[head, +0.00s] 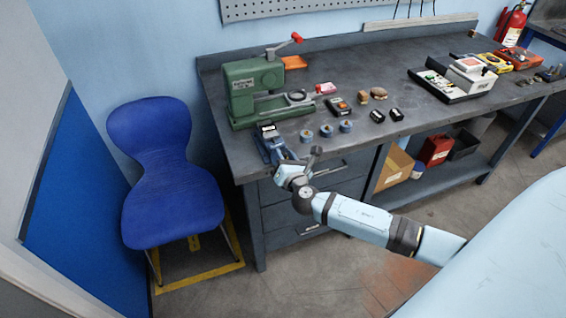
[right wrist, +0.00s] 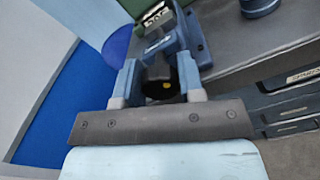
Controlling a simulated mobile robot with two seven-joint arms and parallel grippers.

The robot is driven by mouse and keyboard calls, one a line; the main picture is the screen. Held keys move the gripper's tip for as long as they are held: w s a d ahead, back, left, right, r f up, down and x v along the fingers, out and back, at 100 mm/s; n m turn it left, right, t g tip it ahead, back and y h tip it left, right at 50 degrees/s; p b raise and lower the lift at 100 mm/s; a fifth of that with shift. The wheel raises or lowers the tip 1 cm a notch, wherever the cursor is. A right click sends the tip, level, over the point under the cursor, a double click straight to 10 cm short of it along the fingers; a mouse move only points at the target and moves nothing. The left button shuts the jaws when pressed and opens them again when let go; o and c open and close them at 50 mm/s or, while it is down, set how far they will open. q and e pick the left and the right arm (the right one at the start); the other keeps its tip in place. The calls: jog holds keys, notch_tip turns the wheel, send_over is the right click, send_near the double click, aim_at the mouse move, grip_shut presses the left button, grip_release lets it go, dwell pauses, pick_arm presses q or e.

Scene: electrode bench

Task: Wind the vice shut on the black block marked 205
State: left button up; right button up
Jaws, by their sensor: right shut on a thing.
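The blue vice (head: 271,146) stands at the bench's front left corner, and it also shows in the right wrist view (right wrist: 172,45). A black block with a white label (head: 267,129) sits at its jaws; it also shows in the right wrist view (right wrist: 155,17). The label is too small to read, and I cannot tell how tightly the jaws meet it. My left gripper is out of view.
A green press (head: 241,88) stands behind the vice. Several blue-grey round pieces (head: 326,131) lie to its right, with two small black blocks (head: 377,116) farther along. A blue chair (head: 165,180) stands left of the bench (head: 225,145). Drawers (head: 290,210) are below.

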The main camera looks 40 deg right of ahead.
jog(key=m+b, duration=0.2)
jog(key=m, duration=0.1)
jog(key=shift+f, duration=0.25)
jog(key=shift+m+b, duration=0.75)
jog(key=shift+m, duration=0.45)
jog(key=shift+r+m+b, duration=0.1)
jog(key=shift+m+b, duration=0.35)
jog(key=shift+m, duration=0.35)
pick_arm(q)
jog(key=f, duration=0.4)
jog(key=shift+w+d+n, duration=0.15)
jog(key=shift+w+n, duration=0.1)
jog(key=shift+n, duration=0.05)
pick_arm(e)
jog(key=shift+m, duration=0.3)
jog(key=shift+d, duration=0.1)
jog(key=o, duration=0.9)
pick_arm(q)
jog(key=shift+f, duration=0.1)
pick_arm(e)
jog(key=shift+s, duration=0.1)
